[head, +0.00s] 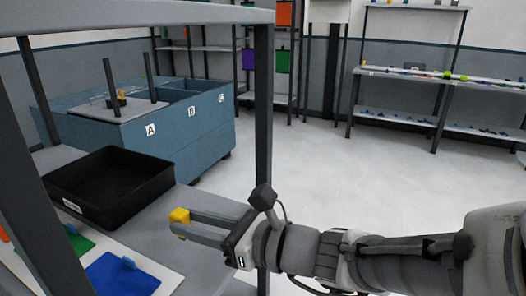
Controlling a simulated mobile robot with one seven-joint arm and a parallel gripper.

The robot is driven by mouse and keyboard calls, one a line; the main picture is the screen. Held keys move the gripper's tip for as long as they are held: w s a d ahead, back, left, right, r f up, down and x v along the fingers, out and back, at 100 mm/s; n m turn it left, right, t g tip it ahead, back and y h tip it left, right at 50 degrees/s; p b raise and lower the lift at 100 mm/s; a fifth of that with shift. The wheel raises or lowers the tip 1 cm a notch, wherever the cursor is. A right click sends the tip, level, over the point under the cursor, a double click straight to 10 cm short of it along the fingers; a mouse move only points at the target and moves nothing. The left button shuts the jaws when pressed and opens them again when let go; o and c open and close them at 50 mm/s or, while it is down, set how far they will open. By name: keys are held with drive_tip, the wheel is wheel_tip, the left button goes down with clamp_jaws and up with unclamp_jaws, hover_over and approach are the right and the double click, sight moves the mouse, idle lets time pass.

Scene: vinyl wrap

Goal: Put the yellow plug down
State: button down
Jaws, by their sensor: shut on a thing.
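My gripper (182,228) reaches in from the right and is shut on the yellow plug (180,215). The plug sticks up at the fingertips. The gripper is over the grey shelf surface (212,203), just right of and in front of the black bin (118,168). I cannot tell how high the plug is above the surface. The inside of the bin that shows looks empty.
A green sheet (75,246) and a blue sheet (122,278) with small blue pieces lie at front left. A dark upright post (264,120) stands by my gripper. Behind is a blue crate (185,130) marked A, B, C. Shelves (440,80) line the back wall.

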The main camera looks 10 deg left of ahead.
drive_tip(key=w+f+p, duration=0.1)
drive_tip(key=w+f, duration=0.1)
drive_tip(key=w, duration=0.1)
drive_tip(key=w+a+f+p, duration=0.1)
drive_tip(key=w+f, duration=0.1)
drive_tip(key=w, duration=0.2)
drive_tip(key=w+f+p, duration=0.1)
drive_tip(key=w+f, duration=0.2)
drive_tip(key=w, duration=0.1)
drive_tip(key=shift+w+a, duration=0.25)
drive_tip(key=shift+f+b, duration=0.45)
drive_tip(key=shift+f, duration=1.5)
drive_tip(key=shift+f, duration=0.2)
drive_tip(key=c, duration=0.6)
unclamp_jaws()
drive_tip(key=shift+r, duration=0.1)
drive_tip(key=shift+r, duration=0.1)
